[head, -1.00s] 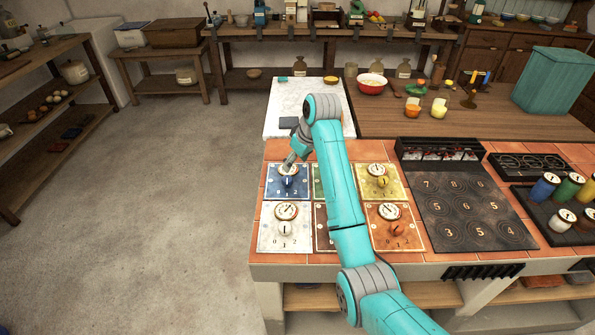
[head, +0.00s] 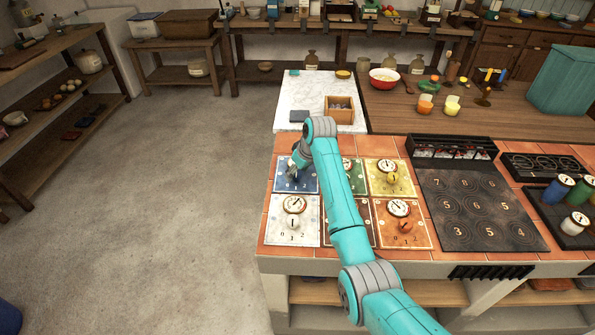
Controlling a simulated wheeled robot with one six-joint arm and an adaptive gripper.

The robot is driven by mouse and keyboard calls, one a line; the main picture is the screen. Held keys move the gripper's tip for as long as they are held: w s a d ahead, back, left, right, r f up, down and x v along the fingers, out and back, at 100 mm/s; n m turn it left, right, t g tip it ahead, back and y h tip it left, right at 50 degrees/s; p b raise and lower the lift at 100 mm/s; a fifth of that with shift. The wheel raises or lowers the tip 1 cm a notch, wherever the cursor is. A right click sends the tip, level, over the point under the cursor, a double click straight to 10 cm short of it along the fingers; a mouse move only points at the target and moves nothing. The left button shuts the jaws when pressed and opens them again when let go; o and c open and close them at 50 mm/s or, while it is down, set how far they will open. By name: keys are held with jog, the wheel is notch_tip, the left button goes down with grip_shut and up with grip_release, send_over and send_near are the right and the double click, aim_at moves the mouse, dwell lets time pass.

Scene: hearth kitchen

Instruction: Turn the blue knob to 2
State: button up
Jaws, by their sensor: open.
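The blue panel (head: 279,174) is at the back left of the group of knob panels on the tiled counter. Numbers show along its front edge. My gripper (head: 292,179) is over this panel, pointing down at the blue knob. The gripper and wrist hide the knob and the panel's dial, so the knob's pointing direction cannot be read. The gripper is open. Whether its fingers touch the knob cannot be told.
The white panel (head: 283,232), yellow panel (head: 408,182) and orange panel (head: 418,237) are close by, each with a knob. My forearm crosses the middle panels. A dark numbered hob (head: 480,240) lies right. A wooden box (head: 339,119) stands behind on marble.

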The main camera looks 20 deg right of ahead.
jog(key=c, duration=1.1)
jog(key=n+y, duration=0.1)
jog(key=n, duration=0.1)
jog(key=n+g, duration=0.1)
jog(key=n, duration=0.2)
jog(key=shift+w+d+y, duration=0.1)
jog(key=shift+d+y, duration=0.05)
jog(key=shift+y, duration=0.25)
jog(key=shift+n+g, duration=0.8)
jog(key=shift+n, duration=1.2)
jog(key=shift+y, duration=0.3)
